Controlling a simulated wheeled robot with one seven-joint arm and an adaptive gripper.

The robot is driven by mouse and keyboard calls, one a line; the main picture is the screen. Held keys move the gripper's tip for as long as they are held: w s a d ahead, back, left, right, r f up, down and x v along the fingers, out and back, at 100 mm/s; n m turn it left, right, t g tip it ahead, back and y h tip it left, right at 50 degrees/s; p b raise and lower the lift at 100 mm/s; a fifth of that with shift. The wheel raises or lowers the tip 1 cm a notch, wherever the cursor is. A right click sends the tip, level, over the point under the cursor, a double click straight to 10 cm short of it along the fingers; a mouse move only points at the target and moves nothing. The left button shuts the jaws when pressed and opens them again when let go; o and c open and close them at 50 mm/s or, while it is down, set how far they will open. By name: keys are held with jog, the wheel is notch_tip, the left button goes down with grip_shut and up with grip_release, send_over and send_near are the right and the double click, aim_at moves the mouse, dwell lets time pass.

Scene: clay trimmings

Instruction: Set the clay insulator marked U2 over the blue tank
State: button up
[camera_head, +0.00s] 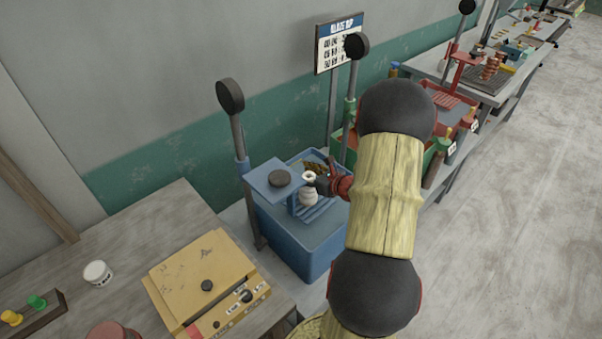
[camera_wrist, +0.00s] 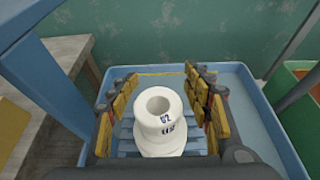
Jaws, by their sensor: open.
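The white clay insulator (camera_wrist: 160,120) stands upright on the blue slats of the blue tank (camera_wrist: 240,78), and its mark reads like U2. In the head view the insulator (camera_head: 308,193) sits over the blue tank (camera_head: 300,245), beside the tank's blue plate. My gripper (camera_wrist: 160,90) is open, with one yellow-padded finger on each side of the insulator. Gaps show between the insulator and the fingers, most clearly on the left. In the head view my gripper (camera_head: 330,185) is at the insulator's right, partly hidden by my arm.
A yellow box (camera_head: 200,275) stands on the wooden bench (camera_head: 150,220) at the left, with a small white jar (camera_head: 97,273). A tall post with a black disc (camera_head: 230,95) rises behind the tank. A green tank (camera_wrist: 304,120) stands to the right.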

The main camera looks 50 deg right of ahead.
jog(key=p+v, duration=0.1)
jog(key=v, duration=1)
jog(key=shift+s, duration=0.25)
jog(key=shift+r, duration=0.1)
